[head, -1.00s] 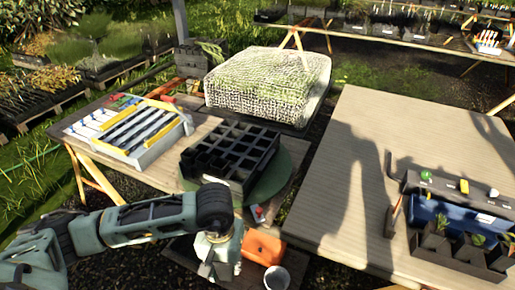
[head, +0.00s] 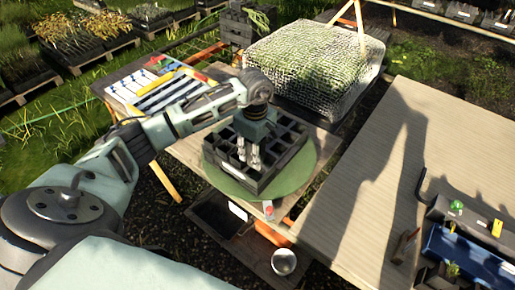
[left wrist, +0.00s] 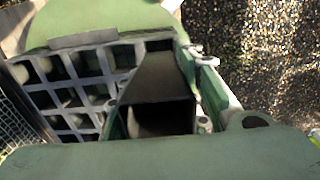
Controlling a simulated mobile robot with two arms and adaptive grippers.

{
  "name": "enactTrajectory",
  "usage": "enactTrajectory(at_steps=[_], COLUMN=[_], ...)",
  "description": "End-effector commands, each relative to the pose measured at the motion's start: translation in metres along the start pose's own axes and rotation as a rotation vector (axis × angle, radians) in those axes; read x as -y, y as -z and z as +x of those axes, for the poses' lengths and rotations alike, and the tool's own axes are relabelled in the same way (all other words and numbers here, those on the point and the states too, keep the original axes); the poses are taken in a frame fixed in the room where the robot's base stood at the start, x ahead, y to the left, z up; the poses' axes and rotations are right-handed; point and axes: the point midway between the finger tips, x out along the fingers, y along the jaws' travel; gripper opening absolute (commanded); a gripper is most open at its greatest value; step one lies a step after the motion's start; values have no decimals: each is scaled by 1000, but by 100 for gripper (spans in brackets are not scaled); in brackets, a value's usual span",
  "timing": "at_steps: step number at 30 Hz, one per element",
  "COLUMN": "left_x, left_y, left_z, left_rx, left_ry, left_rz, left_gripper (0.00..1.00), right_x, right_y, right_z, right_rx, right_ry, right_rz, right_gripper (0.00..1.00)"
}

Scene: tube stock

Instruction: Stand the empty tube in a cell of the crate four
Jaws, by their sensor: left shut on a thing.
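The dark crate (head: 285,165) with a grid of square cells stands on a round green mat (head: 300,178) on the wooden table. It also shows at the left of the left wrist view (left wrist: 75,92). My left gripper (head: 248,163) points down over the crate's cells. In the left wrist view my left gripper (left wrist: 163,112) is shut on a dark square tube (left wrist: 160,75), with its open, dark mouth towards the camera. The tube's far end lies near the crate's edge cells; I cannot tell whether it is inside a cell. My right gripper is not in view.
A tray of white and coloured strips (head: 150,95) lies behind my left arm. A net-covered block (head: 315,65) stands behind the crate. A broad table (head: 370,170) with a blue bin (head: 465,258) is on the right. A white bucket (head: 284,262) stands in front, lower down.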

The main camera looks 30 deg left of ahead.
Motion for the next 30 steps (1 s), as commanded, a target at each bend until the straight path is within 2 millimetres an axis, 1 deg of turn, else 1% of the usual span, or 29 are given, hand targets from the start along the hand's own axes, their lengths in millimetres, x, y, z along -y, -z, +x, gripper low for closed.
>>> enactTrajectory(at_steps=[2,5,11,12,16,24,30], left_x=[0,0,0,0,0,0,1], left_y=[0,-1,-1,-1,0,0,0], left_z=[5,10,22,19,20,25,24], left_rx=[0,1,2,1,0,-1,0], left_ry=[0,0,0,-1,-1,-2,-1], left_rz=[1,2,4,4,4,3,4], left_gripper=[22,22,22,22,22,22,22], right_x=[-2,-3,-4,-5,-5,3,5], right_y=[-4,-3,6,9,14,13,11], right_z=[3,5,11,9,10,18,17], right_rx=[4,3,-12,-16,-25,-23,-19], right_ry=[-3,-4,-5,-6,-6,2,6], right_rz=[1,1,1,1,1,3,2], right_gripper=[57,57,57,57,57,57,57])
